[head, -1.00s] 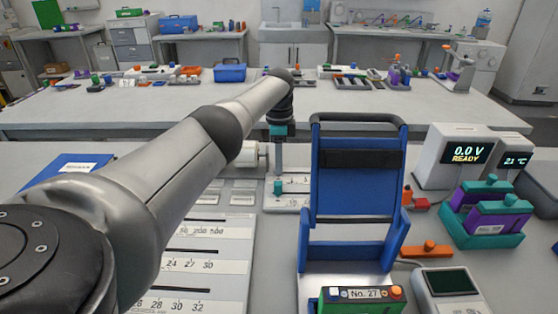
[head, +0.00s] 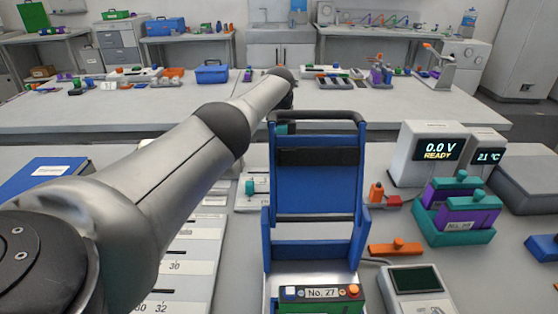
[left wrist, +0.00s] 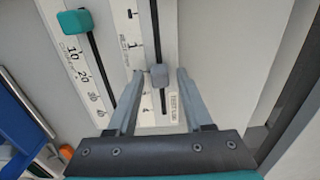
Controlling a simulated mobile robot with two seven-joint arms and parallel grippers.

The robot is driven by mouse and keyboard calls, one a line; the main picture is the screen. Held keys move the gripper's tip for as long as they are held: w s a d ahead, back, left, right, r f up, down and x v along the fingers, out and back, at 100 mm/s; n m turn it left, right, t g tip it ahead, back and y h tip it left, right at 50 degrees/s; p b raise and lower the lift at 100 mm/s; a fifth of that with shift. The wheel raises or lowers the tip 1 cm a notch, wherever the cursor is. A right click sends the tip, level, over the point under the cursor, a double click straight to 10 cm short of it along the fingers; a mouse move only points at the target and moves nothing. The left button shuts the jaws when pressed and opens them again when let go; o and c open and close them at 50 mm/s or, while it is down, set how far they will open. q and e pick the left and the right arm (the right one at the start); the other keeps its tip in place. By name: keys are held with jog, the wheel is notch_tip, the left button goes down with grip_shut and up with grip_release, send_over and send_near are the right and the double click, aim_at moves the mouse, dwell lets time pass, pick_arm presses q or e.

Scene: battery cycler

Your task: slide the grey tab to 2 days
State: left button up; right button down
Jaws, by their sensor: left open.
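The grey tab (left wrist: 159,75) is a small block on a dark slot in a white scale strip in the left wrist view. Printed numbers run beside the slot; a 1 and a 4 are legible, and the tab lies between their levels. My left gripper (left wrist: 163,73) is open, one finger on each side of the tab. I cannot tell whether either finger touches it. In the head view, the tab and the left fingers are hidden behind the blue upright frame (head: 316,187). My right gripper is not in view.
A teal tab (left wrist: 75,22) sits on a neighbouring slot marked 10, 20, 30; it also shows in the head view (head: 250,187). The READY display (head: 438,149) and teal battery holder (head: 450,232) stand right.

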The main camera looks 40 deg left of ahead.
pick_arm(q)
jog(key=shift+o, duration=0.3)
jog(key=shift+r, duration=0.55)
notch_tip(320, 180, up, 14)
jog(key=p, duration=0.4)
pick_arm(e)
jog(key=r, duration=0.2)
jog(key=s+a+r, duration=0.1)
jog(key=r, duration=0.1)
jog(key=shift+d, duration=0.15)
